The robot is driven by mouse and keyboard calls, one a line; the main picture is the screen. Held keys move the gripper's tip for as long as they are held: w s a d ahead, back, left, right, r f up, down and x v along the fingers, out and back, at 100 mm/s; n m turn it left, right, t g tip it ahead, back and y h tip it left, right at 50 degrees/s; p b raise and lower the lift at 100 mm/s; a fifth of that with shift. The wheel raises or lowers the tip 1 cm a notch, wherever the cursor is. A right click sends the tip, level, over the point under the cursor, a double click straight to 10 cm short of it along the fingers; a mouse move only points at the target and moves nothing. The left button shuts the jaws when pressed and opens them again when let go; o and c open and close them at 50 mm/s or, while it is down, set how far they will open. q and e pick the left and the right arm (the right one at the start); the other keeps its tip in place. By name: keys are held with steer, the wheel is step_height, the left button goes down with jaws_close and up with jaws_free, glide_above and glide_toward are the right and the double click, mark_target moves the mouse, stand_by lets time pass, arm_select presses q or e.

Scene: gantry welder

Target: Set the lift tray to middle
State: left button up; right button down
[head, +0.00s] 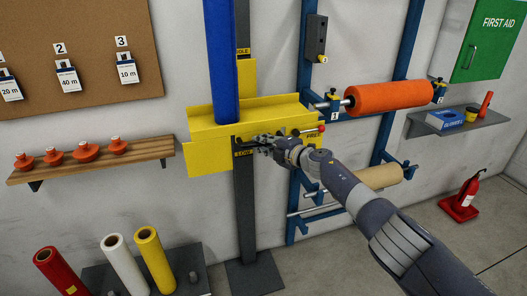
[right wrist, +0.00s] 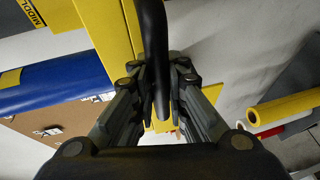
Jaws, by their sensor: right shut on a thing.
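The yellow lift tray (head: 205,134) sits on a dark upright post (head: 245,205), with a tall blue roll (head: 222,60) standing in it. A LOW label (head: 244,154) shows on the post just below the tray. A label partly hidden by the roll, ending in DLE (head: 243,51), is higher up; MIDDLE (right wrist: 20,15) shows in the right wrist view. My right gripper (head: 262,143) is at the tray's front, shut on a black handle (right wrist: 158,50). A red-knobbed lever (head: 320,129) is right of it, by a FREE label (head: 313,136). My left gripper is out of view.
A blue rack (head: 305,80) with an orange roll (head: 385,97) and a tan roll (head: 378,176) is close on the right. A wooden shelf (head: 90,162) is at left. Red, white and yellow rolls (head: 155,260) stand at lower left.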

steer(key=shift+w+a+r, duration=0.1)
steer(key=shift+w+r, duration=0.05)
steer(key=shift+r, duration=0.8)
steer(key=c, duration=1.6)
jaws_free()
steer(key=shift+o, duration=0.2)
steer(key=shift+f, duration=0.15)
steer(key=shift+f, duration=0.1)
steer(key=shift+f, duration=0.1)
steer(key=shift+s+d, duration=0.2)
steer(key=shift+d, duration=0.2)
steer(key=v, duration=1.1)
steer(key=shift+s, duration=0.3)
